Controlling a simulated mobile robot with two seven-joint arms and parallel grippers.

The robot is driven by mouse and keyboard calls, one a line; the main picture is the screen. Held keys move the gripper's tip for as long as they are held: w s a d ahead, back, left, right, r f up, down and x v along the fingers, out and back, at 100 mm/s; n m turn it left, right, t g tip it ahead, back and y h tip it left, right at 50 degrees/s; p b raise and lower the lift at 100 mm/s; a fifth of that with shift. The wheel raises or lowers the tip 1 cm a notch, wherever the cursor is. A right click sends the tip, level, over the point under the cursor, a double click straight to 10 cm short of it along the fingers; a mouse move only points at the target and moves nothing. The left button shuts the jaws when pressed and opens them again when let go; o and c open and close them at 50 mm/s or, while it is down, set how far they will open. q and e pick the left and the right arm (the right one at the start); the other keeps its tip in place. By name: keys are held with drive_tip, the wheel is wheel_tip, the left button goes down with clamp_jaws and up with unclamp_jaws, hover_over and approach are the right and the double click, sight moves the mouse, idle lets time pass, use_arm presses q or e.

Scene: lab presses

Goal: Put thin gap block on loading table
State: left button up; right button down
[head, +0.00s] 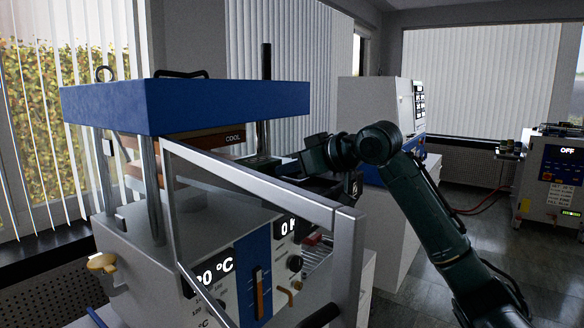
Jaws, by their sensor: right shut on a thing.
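My right gripper (303,164) reaches from the right into the opening of the near blue-and-white press (185,103), behind its open door frame. Its jaws are shut on what seems to be the thin gap block, which is mostly hidden by the jaws, the door frame and the dark shadow there. I cannot make out the block's shape or whether it touches the surface under it. The loading table cannot be clearly told apart. My left gripper is not in view.
The metal door frame (347,240) of the near press stands open in front of my right forearm. A second white press (372,105) stands behind. A cabinet with an OFF display (550,180) is at the far right.

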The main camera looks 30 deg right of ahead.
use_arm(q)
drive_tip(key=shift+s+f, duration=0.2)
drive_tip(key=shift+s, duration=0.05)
use_arm(e)
drive_tip(key=c, duration=1.3)
unclamp_jaws()
drive_tip(key=shift+f, duration=0.1)
drive_tip(key=shift+o, duration=0.2)
drive_tip(key=shift+f, duration=0.1)
drive_tip(key=shift+s, duration=0.1)
drive_tip(key=shift+s+d, duration=0.2)
drive_tip(key=shift+s, duration=0.15)
use_arm(q)
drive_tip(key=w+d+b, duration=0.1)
drive_tip(key=b, duration=0.2)
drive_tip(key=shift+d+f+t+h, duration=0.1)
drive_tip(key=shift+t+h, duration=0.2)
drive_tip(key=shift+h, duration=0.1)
use_arm(e)
drive_tip(key=v, duration=1.2)
drive_tip(key=shift+r, duration=0.35)
drive_tip(key=shift+s, duration=0.1)
